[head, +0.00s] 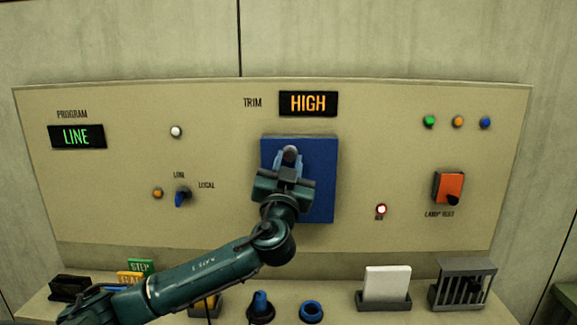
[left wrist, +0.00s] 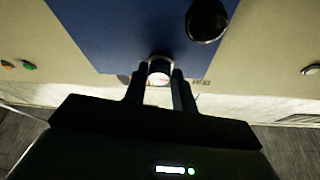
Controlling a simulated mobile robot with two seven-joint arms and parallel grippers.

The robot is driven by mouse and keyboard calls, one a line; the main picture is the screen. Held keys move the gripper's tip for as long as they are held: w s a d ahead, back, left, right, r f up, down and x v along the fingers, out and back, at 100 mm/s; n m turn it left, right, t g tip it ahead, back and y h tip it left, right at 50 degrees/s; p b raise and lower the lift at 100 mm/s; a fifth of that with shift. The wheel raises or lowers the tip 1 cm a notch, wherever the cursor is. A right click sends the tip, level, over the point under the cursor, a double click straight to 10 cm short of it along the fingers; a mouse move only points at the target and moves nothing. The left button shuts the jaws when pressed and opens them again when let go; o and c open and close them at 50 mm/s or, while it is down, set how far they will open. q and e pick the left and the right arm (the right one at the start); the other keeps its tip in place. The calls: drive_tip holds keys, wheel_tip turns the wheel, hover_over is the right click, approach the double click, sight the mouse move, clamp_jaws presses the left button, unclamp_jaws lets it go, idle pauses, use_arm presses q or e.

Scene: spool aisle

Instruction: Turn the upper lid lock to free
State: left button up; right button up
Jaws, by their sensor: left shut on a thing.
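The blue lid (head: 318,190) is a flat panel in the middle of the beige console, below the TRIM display. My left gripper (head: 288,160) is at the lid's upper part, shut on the upper lid lock (head: 290,152), a small dark round knob. In the left wrist view the lock (left wrist: 160,68) sits between the two fingers (left wrist: 160,88), near the lid's edge. A second dark knob (left wrist: 208,20) stands on the lid farther in. It is hidden behind my arm in the head view. I cannot read any lock marking. My right gripper is not in view.
The TRIM display (head: 308,103) reads HIGH and the PROGRAM display (head: 77,136) reads LINE. A blue LINE/LOCAL switch (head: 183,197) is at left, an orange lamp test switch (head: 449,188) at right. Blue knobs, a white card (head: 387,282) and a grey cage (head: 463,284) stand on the ledge.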

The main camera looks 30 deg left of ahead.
use_arm(q)
drive_tip(key=m+h+b, duration=0.1)
drive_tip(key=m, duration=0.1)
drive_tip(key=shift+s+a+f+m+h, duration=0.1)
drive_tip(key=shift+m+h, duration=0.2)
drive_tip(key=shift+m, duration=0.1)
drive_tip(key=m+h, duration=0.1)
drive_tip(key=m, duration=0.2)
drive_tip(key=shift+a+r+m+h+p, duration=0.1)
drive_tip(key=shift+r+m+h+p, duration=0.2)
drive_tip(key=shift+m+h+p, duration=0.1)
drive_tip(key=shift+s+a+m+h+p, duration=0.1)
drive_tip(key=shift+m+h+p, duration=0.3)
drive_tip(key=shift+m, duration=0.7)
drive_tip(key=m+h, duration=0.1)
drive_tip(key=m, duration=0.2)
drive_tip(key=shift+r, duration=0.15)
drive_tip(key=m+g+h, duration=0.1)
drive_tip(key=m, duration=0.3)
drive_tip(key=shift+a+r, duration=0.1)
drive_tip(key=shift+r, duration=0.05)
drive_tip(key=shift+r+m+g+h, duration=0.1)
drive_tip(key=shift+m+g+h, duration=0.15)
drive_tip(key=shift+m+g, duration=0.6)
drive_tip(key=shift+r+m+g+h, duration=0.1)
drive_tip(key=shift+m+g+h, duration=0.15)
drive_tip(key=shift+m, duration=1.1)
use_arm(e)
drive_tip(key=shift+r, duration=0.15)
